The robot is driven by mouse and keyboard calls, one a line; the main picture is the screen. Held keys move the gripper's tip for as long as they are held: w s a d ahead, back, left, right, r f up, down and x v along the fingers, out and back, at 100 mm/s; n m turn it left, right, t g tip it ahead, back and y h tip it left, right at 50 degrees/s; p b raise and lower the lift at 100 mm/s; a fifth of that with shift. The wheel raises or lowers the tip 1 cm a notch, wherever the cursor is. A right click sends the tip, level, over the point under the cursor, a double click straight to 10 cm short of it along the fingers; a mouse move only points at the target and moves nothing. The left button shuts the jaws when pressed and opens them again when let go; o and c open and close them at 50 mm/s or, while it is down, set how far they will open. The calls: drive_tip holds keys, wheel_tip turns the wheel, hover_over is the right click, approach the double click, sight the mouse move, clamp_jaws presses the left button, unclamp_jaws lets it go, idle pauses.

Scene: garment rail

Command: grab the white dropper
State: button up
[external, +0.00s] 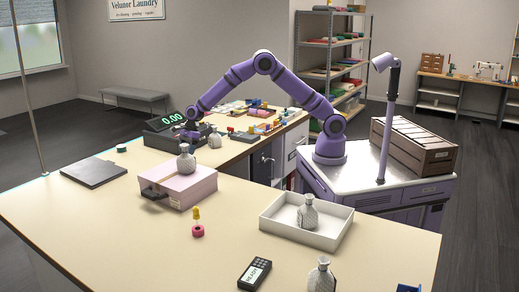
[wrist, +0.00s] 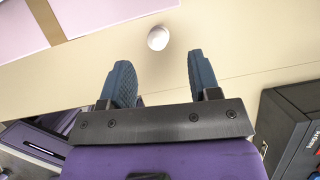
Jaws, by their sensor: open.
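A small white round object (wrist: 158,38) lies on the cream counter in the wrist view, beyond my fingertips and between their lines. It may be the white dropper, but its full shape cannot be made out. My gripper (wrist: 160,75) is open, with its two dark blue fingers apart and nothing between them. In the external view my gripper (external: 190,138) hangs low at the far side of the counter, beside the scale. A pale grey bottle (external: 215,140) stands close to its right. I cannot make out a dropper clearly in the external view.
The black scale (external: 165,139) with a green readout stands beside my gripper. A white tray (external: 335,238) holds another bottle. Small coloured items crowd the counter behind. The front left counter is mostly clear.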

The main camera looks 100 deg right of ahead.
drive_tip(key=shift+x, duration=3.5)
drive_tip(key=shift+a, duration=0.1)
drive_tip(key=c, duration=1)
